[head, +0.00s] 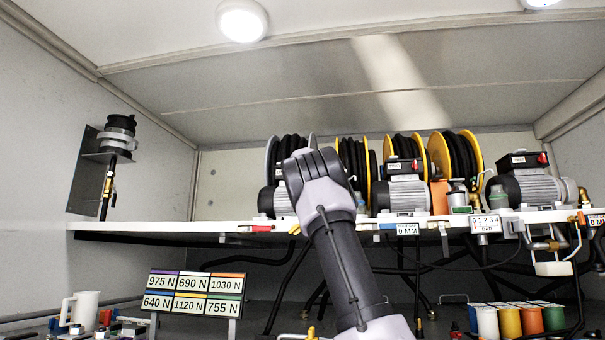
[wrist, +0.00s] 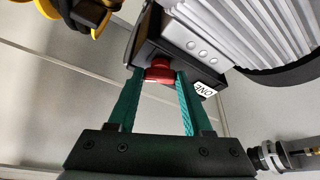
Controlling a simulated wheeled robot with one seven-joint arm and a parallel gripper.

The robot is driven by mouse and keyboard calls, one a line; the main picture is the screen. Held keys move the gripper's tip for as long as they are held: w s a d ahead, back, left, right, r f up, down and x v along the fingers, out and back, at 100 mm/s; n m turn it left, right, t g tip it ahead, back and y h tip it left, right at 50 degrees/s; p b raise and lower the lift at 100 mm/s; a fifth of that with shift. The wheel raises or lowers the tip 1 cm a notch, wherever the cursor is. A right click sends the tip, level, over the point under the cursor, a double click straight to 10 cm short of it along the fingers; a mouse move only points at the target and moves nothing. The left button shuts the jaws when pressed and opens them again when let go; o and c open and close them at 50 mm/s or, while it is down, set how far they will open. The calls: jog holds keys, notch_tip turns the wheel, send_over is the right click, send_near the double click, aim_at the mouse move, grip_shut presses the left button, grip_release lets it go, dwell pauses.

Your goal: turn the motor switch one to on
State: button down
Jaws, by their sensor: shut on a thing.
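The red switch knob (wrist: 159,71) of motor one sits on a black box (wrist: 178,52) on the ribbed grey motor (wrist: 235,30) in the wrist view. A white label (wrist: 204,90) reading ONE is beside it, upside down. My gripper (wrist: 160,76) has its two green fingers on either side of the knob, shut on it. In the head view my arm covers the gripper and the knob. Only part of the first motor (head: 282,204) shows there, behind my arm.
Two more motors (head: 402,195) (head: 525,187) with black switch boxes and red knobs stand to the right on the white shelf (head: 150,229). Hose reels (head: 462,158) stand behind. A label board (head: 195,293) and colored cups (head: 509,320) are below. A black bracket (head: 86,175) hangs on the left wall.

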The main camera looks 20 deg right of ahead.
jog(key=shift+w+a, duration=0.1)
jog(key=shift+w+a+f+m+g+h, duration=0.1)
jog(key=shift+m+g+h, duration=0.15)
jog(key=shift+m+h, duration=0.75)
jog(key=shift+s+r+m+g+h, duration=0.1)
jog(key=shift+m+g+h, duration=0.2)
jog(key=shift+m, duration=1.35)
jog(key=shift+w+a+f+m+g+h, duration=0.15)
jog(key=shift+m+h, duration=0.55)
jog(key=shift+m, duration=0.65)
jog(key=shift+d, duration=0.15)
jog(key=shift+c, duration=1.6)
grip_release()
jog(key=shift+s, duration=0.2)
jog(key=v, duration=1)
jog(key=shift+s+a, duration=0.2)
jog(key=shift+a, duration=0.1)
